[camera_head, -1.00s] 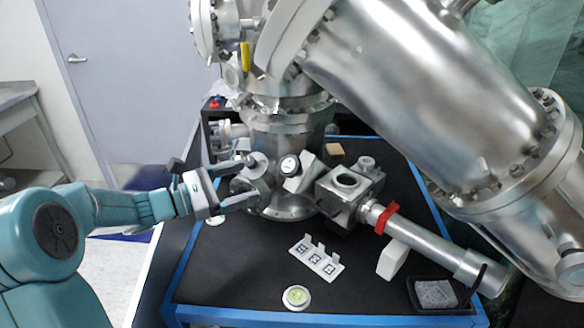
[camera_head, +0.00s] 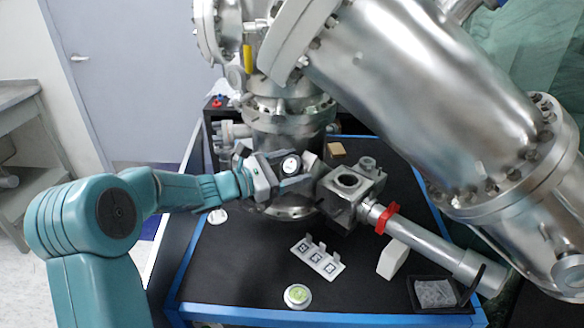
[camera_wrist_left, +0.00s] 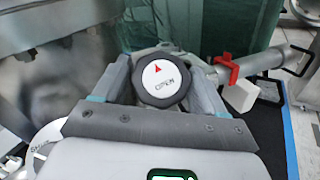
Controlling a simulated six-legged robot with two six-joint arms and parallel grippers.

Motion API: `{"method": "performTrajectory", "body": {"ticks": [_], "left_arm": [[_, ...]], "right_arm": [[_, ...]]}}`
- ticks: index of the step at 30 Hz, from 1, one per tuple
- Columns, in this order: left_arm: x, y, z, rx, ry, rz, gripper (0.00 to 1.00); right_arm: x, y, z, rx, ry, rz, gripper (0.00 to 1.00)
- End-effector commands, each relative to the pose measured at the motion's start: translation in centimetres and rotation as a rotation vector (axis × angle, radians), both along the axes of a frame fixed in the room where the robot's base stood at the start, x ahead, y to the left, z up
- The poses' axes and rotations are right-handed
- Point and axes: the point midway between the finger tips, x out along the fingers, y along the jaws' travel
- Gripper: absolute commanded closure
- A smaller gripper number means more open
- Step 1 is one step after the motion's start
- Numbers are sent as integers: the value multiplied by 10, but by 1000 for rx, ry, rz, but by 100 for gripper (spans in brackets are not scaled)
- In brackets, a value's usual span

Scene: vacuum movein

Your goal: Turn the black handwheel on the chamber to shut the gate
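The black handwheel (camera_wrist_left: 163,82) shows in the left wrist view, with a white face, a red arrow and the word OPEN. It also shows in the head view (camera_head: 290,166) at the chamber's front. My left gripper (camera_head: 288,169) reaches it from the left. In the wrist view the two fingers (camera_wrist_left: 161,80) lie on either side of the wheel, very close to its rim. Whether they press on it cannot be told. The metal chamber (camera_head: 285,118) stands upright behind it. My right gripper is not in view.
A square metal valve block (camera_head: 348,188) and a tube with a red band (camera_head: 430,250) lie just right of the wheel. A marker plate (camera_head: 318,257), a round green-faced disc (camera_head: 297,296) and a black tray (camera_head: 440,293) are in front. A large steel cylinder (camera_head: 420,90) hangs above right.

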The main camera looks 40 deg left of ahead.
Motion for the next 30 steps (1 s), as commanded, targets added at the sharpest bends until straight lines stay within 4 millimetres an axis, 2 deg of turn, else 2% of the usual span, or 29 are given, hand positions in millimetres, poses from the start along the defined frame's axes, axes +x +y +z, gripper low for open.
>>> {"method": "performTrajectory", "body": {"ticks": [1, 3, 15, 22, 23, 24, 30], "left_arm": [[0, 0, 0, 0, 0, 0, 47], [0, 0, 0, 0, 0, 0, 69], [0, 0, 1, 96, -16, -100, 69], [0, 0, 0, 96, -16, -100, 69], [0, 0, 0, 96, -16, -100, 29], [0, 0, 0, 96, -16, -100, 18], [0, 0, 0, 97, -16, -98, 18]], "right_arm": [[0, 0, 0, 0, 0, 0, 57], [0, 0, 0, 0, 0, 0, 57], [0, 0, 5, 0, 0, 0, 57], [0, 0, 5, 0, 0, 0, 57], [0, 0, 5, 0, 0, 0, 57], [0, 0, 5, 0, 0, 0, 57], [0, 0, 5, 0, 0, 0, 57]]}}
